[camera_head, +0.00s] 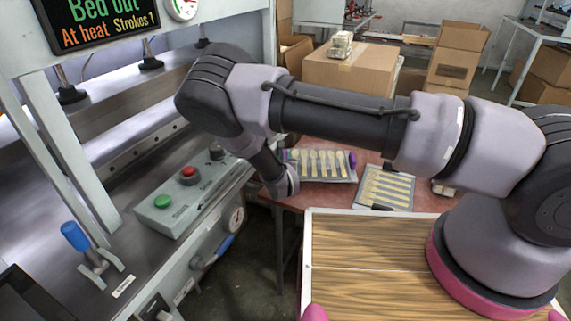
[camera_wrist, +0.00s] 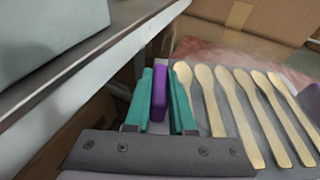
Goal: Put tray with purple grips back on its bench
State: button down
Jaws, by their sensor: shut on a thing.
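The tray with purple grips (camera_head: 325,178) is grey and carries a row of pale wooden spoons. It is at the red-topped bench (camera_head: 290,203), beyond the press; I cannot tell whether it rests on the top or hangs just above. Its right purple grip (camera_head: 352,160) shows in the head view. In the wrist view, my gripper (camera_wrist: 160,94) has its two teal fingers shut on the near purple grip (camera_wrist: 159,93), with the spoons (camera_wrist: 235,105) to the right. In the head view my arm partly hides the tray's left end and the fingertips.
A second spoon tray (camera_head: 385,189) with a dark grip lies right of it on the bench. The press with its button box (camera_head: 185,190) stands close on the left. A cardboard box (camera_head: 350,72) stands behind. A wooden board (camera_head: 375,255) is in front.

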jog(key=shift+f, duration=1.55)
jog(key=c, duration=0.8)
grip_release()
jog(key=shift+f, duration=0.1)
jog(key=shift+o, duration=0.2)
jog(key=shift+s, duration=0.1)
jog(key=v, duration=1.2)
